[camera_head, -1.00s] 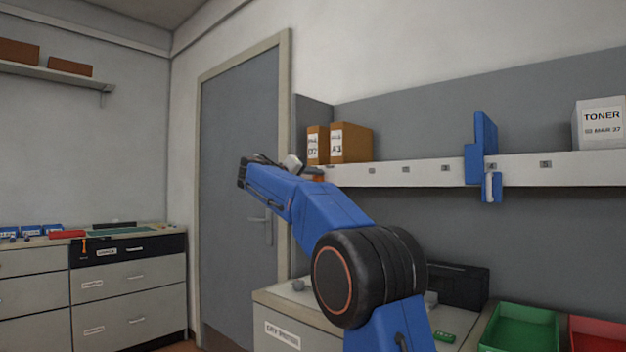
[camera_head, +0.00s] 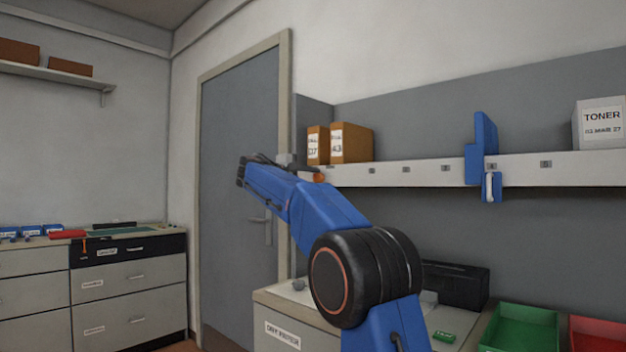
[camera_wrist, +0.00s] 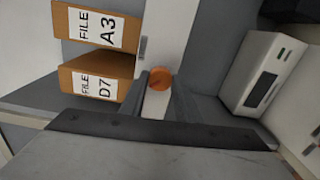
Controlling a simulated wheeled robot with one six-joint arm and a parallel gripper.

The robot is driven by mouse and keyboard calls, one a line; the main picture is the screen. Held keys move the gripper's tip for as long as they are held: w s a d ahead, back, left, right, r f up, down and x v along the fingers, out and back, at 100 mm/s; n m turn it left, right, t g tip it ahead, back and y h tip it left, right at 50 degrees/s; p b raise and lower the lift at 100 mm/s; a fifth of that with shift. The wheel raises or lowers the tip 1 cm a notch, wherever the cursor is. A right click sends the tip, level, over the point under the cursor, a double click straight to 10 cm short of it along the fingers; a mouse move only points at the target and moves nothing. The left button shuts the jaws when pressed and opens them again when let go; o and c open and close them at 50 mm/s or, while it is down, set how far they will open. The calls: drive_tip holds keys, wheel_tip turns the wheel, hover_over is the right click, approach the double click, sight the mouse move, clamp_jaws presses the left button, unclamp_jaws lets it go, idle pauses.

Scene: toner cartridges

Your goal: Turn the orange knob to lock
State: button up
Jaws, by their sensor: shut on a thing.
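The orange knob (camera_wrist: 159,78) is on the white front edge of the wall shelf, near its left end. In the head view the knob (camera_head: 319,178) shows small, just below the end of my gripper (camera_head: 302,167). In the wrist view the dark fingers of my gripper (camera_wrist: 158,88) stand on both sides of the knob, shut on it. The knob's round face stays visible between the fingertips. I cannot read a lock mark beside it.
Two brown file boxes (camera_head: 350,143) stand on the shelf (camera_head: 420,173) close to my gripper. A blue bracket (camera_head: 482,150) and a toner box (camera_head: 598,125) are farther right. A grey door (camera_head: 238,200) is at left. A counter with a black device (camera_head: 455,285) lies below.

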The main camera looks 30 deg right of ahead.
drive_tip(key=shift+n, duration=0.5)
drive_tip(key=o, duration=1)
drive_tip(key=shift+a, duration=0.1)
drive_tip(key=shift+o, duration=0.2)
drive_tip(key=v, duration=1.7)
drive_tip(key=shift+a, duration=0.2)
